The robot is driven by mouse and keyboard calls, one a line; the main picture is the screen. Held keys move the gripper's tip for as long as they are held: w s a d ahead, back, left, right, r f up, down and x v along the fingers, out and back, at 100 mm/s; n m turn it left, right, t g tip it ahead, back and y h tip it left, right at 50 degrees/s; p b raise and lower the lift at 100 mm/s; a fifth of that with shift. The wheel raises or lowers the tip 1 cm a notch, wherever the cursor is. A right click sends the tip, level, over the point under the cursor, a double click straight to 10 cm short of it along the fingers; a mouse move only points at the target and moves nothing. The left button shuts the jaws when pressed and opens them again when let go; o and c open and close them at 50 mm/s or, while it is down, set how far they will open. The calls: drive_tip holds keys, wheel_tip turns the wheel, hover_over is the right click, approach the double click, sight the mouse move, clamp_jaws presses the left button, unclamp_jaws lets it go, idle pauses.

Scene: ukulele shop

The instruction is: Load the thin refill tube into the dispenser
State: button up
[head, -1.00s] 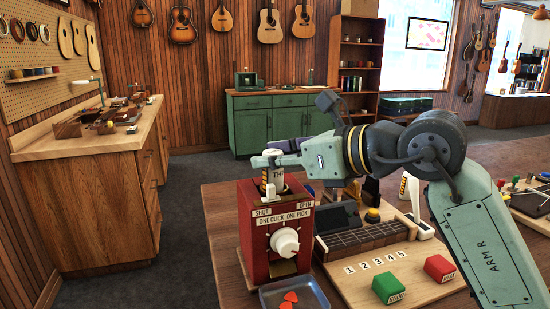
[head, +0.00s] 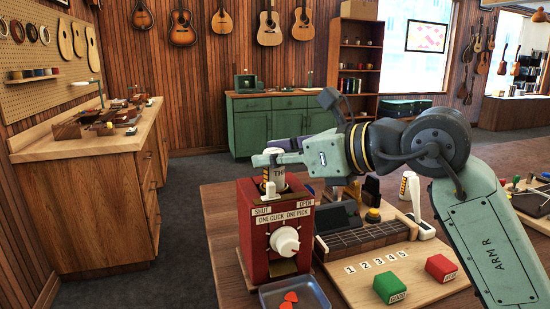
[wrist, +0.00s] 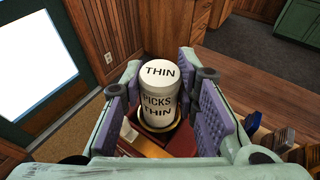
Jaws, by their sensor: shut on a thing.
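The thin refill tube (wrist: 160,95) is white, with "THIN" on its lid and "PICKS THIN" on its side. It stands upright between the two finger pads of my gripper (head: 275,158), which is shut on it. The dispenser (head: 252,245) is a red box with a white knob (head: 285,240) and the words "SHUT", "OPEN" and "ONE CLICK ONE PICK". The tube is at the round opening in the dispenser's top. Its lower end is hidden, so I cannot tell how deep it sits.
To the right are a fretboard (head: 370,236) on a wooden board numbered 1 to 5, a green block (head: 390,287) and a red block (head: 441,268).

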drive_tip(key=shift+f+b, duration=0.65)
drive_tip(key=o, duration=0.8)
drive_tip(key=shift+r, duration=0.1)
drive_tip(key=shift+o, duration=0.2)
drive_tip(key=p+v, duration=0.1)
drive_tip(key=v, duration=1)
idle(0.4)
